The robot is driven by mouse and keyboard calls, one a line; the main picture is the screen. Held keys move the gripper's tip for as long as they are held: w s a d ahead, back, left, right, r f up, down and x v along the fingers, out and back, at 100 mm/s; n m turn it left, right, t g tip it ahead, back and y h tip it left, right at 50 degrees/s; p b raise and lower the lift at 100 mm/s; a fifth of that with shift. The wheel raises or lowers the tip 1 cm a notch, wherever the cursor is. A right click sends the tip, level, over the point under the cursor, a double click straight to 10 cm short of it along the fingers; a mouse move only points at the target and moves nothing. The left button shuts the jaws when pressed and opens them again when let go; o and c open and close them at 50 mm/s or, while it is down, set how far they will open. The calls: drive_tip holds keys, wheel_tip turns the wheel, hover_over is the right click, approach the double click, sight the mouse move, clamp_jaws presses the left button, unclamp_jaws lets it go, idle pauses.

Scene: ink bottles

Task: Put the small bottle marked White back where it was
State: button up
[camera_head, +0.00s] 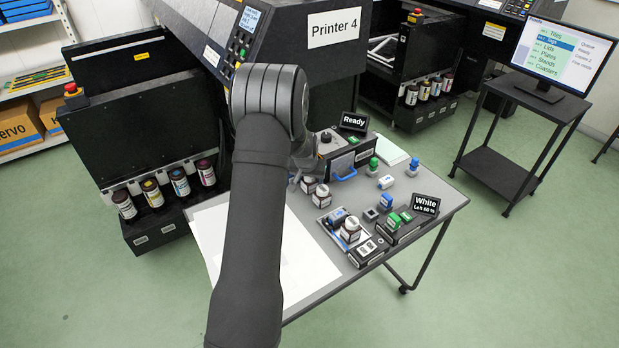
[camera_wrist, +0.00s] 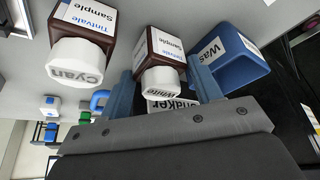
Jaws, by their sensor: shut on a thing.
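In the wrist view the small bottle marked White (camera_wrist: 158,53) has a brown body, a Tintvale Sample label and a white cap. My gripper (camera_wrist: 162,72) is shut on it, with one blue finger on each side. The picture is inverted, so the cap points down in it. A similar bottle marked Cyan (camera_wrist: 80,42) stands to its left, apart from the fingers. In the head view my arm hides most of the gripper. Two small bottles show just beside it, one nearer the arm (camera_head: 308,184) and one to its right (camera_head: 321,196); their names are too small to read.
A blue container (camera_wrist: 238,62) whose label starts "Was" is close beside the right finger. A label reading "shaker" (camera_wrist: 172,105) shows behind the White cap. A tray (camera_head: 327,229) with a bottle, stamps and signs crowd the table's right. A white sheet (camera_head: 300,262) lies clear.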

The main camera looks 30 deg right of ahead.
drive_tip(key=o, duration=0.7)
drive_tip(key=shift+f, duration=0.1)
drive_tip(key=v, duration=1.2)
drive_tip(key=x, duration=1.1)
drive_tip(key=shift+w+d+f, duration=0.2)
drive_tip(key=shift+f, duration=0.1)
drive_tip(key=shift+r, duration=1.4)
